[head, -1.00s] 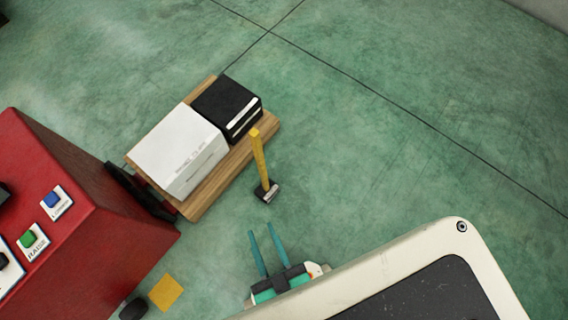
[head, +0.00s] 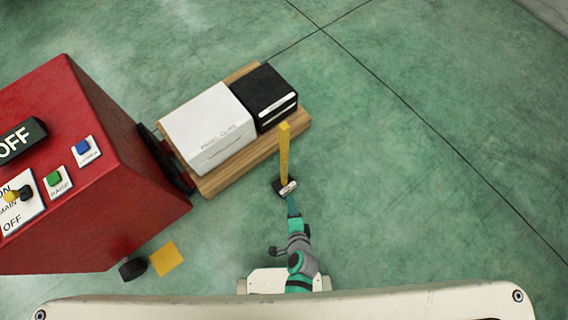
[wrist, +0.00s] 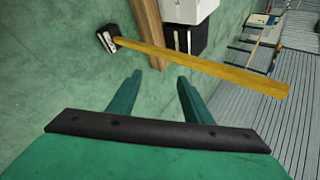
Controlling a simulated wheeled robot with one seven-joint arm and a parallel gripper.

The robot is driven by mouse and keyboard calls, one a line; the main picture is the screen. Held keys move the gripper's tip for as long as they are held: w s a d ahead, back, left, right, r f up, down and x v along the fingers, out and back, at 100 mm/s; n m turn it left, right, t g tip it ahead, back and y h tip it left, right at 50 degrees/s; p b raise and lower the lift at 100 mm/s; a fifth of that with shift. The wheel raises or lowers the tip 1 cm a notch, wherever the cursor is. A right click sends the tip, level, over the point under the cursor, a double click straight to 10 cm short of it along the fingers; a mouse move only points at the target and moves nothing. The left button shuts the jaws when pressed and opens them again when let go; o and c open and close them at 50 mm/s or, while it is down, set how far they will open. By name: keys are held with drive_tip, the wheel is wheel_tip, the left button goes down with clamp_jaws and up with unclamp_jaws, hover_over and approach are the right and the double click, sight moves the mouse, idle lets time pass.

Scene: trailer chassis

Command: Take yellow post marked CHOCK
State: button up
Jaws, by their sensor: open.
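The yellow post (head: 284,152) stands up from a small black base (head: 280,187) with a white label, on the floor beside the wooden pallet. The label's lettering is too small to read. In the wrist view the post (wrist: 200,65) runs across the picture beyond the fingertips, with its black base (wrist: 108,38) at upper left. My gripper (wrist: 156,84) is open, with nothing between its two teal fingers. In the head view my gripper (head: 292,205) is just below the base, close to it; whether they touch cannot be told.
A wooden pallet (head: 232,172) carries a white box (head: 208,130) and a black box (head: 266,95) left of the post. A red control cabinet (head: 120,190) stands at the left. A yellow square (head: 166,258) lies on the floor. Floor right of the post is clear.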

drive_tip(key=w+f+m+y, duration=0.3)
drive_tip(key=w+m, duration=0.3)
drive_tip(key=w, duration=0.3)
drive_tip(key=m+t+y, duration=0.1)
drive_tip(key=m+y, duration=0.3)
drive_tip(key=m, duration=0.2)
approach(285, 152)
drive_tip(key=x, duration=0.4)
drive_tip(key=shift+w+a, duration=0.15)
drive_tip(key=shift+a, duration=0.1)
drive_tip(key=x, duration=0.4)
drive_tip(key=shift+w+a, duration=0.1)
drive_tip(key=shift+w, duration=0.15)
drive_tip(key=x, duration=0.6)
drive_tip(key=shift+w+d, duration=0.25)
drive_tip(key=shift+w, duration=0.15)
drive_tip(key=shift+c, duration=0.3)
clamp_jaws()
